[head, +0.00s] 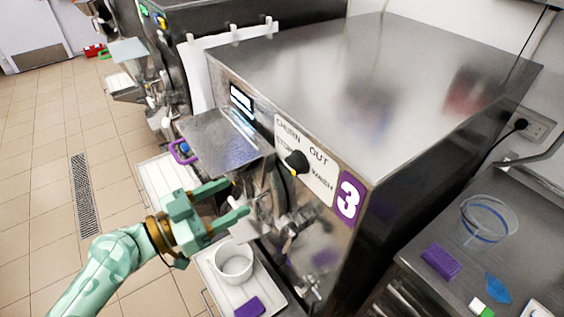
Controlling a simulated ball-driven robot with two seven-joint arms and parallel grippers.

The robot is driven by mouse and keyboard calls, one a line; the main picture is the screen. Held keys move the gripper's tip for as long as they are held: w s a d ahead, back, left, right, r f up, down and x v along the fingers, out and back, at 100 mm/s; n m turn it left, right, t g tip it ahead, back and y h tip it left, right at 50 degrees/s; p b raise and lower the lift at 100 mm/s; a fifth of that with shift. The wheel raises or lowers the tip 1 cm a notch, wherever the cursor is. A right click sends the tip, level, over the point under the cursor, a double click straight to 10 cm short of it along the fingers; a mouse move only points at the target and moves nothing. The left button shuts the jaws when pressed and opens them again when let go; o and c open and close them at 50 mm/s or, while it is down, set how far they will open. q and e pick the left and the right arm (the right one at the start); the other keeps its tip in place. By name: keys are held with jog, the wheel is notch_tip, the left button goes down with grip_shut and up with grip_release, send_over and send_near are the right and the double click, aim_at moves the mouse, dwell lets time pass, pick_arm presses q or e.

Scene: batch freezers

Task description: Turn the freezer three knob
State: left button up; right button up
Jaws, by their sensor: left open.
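Freezer three (350,85) is a steel batch freezer with a purple "3" label (347,198) on its front. Its knob (296,162) is black with a yellow mark and sits on a white dial plate (318,178) that reads CHURN, OUT, WASH and a partly hidden word. The yellow mark is at the knob's lower left side. My left gripper (241,197) is open and empty, left of and below the knob and apart from it in the picture. Its two green fingers point right toward the freezer front. My right gripper is not in view.
A white tub (233,262) and a purple sponge (249,307) are below the gripper. A steel counter at right holds a clear bowl (488,220) and another purple sponge (441,262). Tiled floor at left is open.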

aim_at(290, 168)
pick_arm(q)
jog(key=p+x, duration=0.4)
jog(key=x, duration=0.8)
jog(key=shift+r, duration=0.1)
jog(key=shift+w+d+p, duration=0.35)
jog(key=shift+w+d, duration=0.1)
jog(key=shift+d, duration=0.1)
jog(key=c, duration=1)
